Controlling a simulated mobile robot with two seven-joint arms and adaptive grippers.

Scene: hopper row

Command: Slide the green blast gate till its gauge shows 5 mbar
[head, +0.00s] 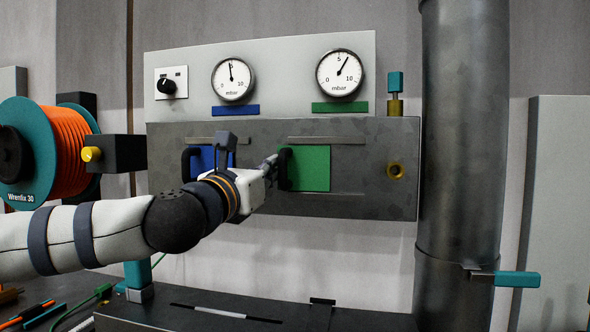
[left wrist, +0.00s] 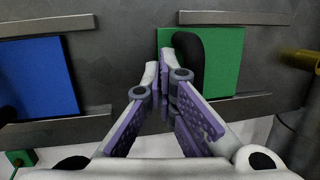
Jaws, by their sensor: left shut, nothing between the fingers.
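The green blast gate (head: 310,168) is a green plate in the dark metal panel, with a black handle (head: 284,169) at its left edge. The gauge above the green label, the green gate's gauge (head: 340,73), has its needle a little right of the 5 mark. My left gripper (head: 271,161) is shut and empty, its fingertips at the left side of the black handle. In the left wrist view the fingertips (left wrist: 158,62) are beside the handle (left wrist: 189,62) and partly overlap it; I cannot tell whether they touch. My right gripper is not in view.
A blue gate (head: 203,158) sits left of the green one, partly hidden by my arm. Its gauge (head: 233,79) reads about 5. A brass port (head: 396,171) and a thick metal pipe (head: 460,130) stand to the right. An orange hose reel (head: 68,150) is at the left.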

